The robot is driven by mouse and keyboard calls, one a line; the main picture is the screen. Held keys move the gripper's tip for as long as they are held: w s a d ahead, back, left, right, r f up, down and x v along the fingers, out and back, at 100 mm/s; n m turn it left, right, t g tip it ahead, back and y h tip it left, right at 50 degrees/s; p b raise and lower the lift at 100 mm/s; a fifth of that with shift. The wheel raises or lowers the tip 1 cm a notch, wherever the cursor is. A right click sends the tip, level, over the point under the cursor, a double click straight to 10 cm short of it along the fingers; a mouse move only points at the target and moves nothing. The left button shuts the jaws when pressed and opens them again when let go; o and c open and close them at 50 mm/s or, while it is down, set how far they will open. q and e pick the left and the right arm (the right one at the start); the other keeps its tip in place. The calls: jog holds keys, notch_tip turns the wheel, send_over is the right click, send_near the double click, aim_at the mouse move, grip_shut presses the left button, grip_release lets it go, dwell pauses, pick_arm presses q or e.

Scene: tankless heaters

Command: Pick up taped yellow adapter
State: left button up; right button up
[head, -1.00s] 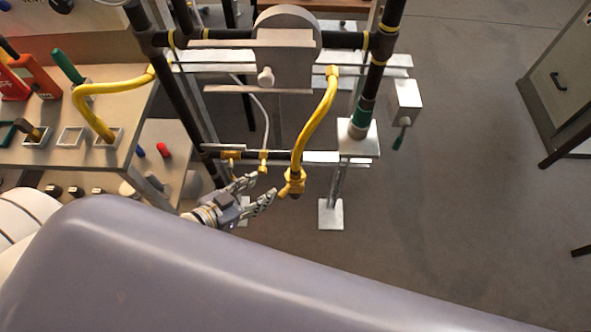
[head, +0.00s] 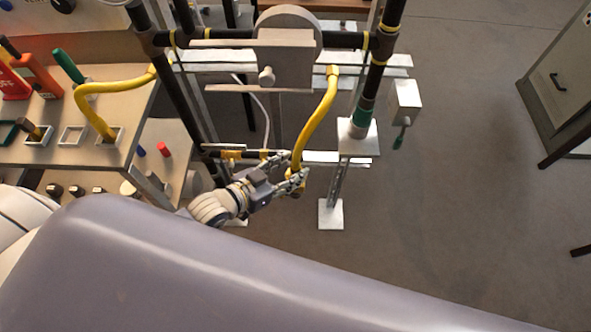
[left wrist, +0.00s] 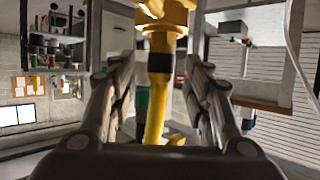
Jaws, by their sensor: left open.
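The yellow adapter (head: 292,188) is at the lower end of a hanging yellow hose (head: 318,122), partly hidden by my left gripper in the head view. In the left wrist view the yellow fitting (left wrist: 163,42) has a wide collar at the top and a black band like tape on the yellow length beside it. My left gripper (head: 293,172) is open, with one finger on each side of this yellow piece. In the left wrist view gaps show between the fingers and the piece; contact is not visible. My right gripper is not in view.
A dark pipe frame (head: 181,95) stands around the hose, with a green-banded pipe (head: 363,112) to its right. A bench (head: 55,150) with another yellow hose (head: 88,97) and tools is at left. Open floor (head: 450,200) lies to the right.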

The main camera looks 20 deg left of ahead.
pick_arm(q)
jog(key=shift+x, duration=1.35)
grip_shut()
jog(key=shift+r, duration=0.2)
